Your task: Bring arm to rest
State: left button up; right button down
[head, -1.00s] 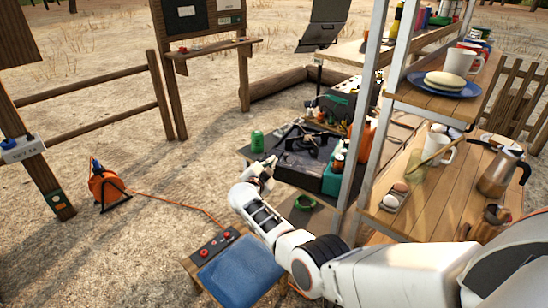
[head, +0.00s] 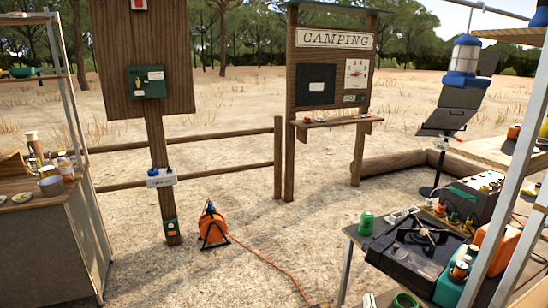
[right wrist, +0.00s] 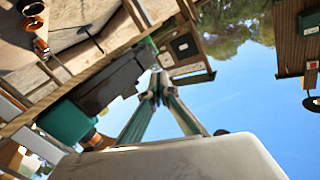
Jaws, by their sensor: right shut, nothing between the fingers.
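My right gripper (right wrist: 157,84) shows in the right wrist view, its two fingers meeting at the tips with nothing between them. It points up and outward, with blue sky behind it and a dark case (right wrist: 112,82) and green container (right wrist: 65,124) left of it in the picture. I cannot make out my right arm for sure in the head view. My left gripper is in neither view.
In the head view, a low table at the right holds a black stove (head: 415,250), a green lantern-like item (head: 366,223) and a teal box (head: 450,287). A metal shelf post (head: 505,215) stands near. An orange cable reel (head: 213,228) sits on open sandy ground.

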jog(key=s+a+f+n+g+y, duration=0.1)
jog(key=s+a+f+n+g, duration=0.1)
jog(key=s, duration=0.9)
jog(key=s+a+f+n+g+y, duration=0.2)
jog(key=s+a+f+n, duration=0.1)
jog(key=s, duration=0.8)
jog(key=s+a+f+n+g+y, duration=0.2)
jog(key=s+f+n+g, duration=0.1)
jog(key=s, duration=0.8)
notch_tip(320, 180, down, 2)
jog(key=shift+a+f+n, duration=0.25)
jog(key=shift+a+n, duration=0.15)
jog(key=shift+n, duration=0.5)
jog(key=shift+w, duration=0.1)
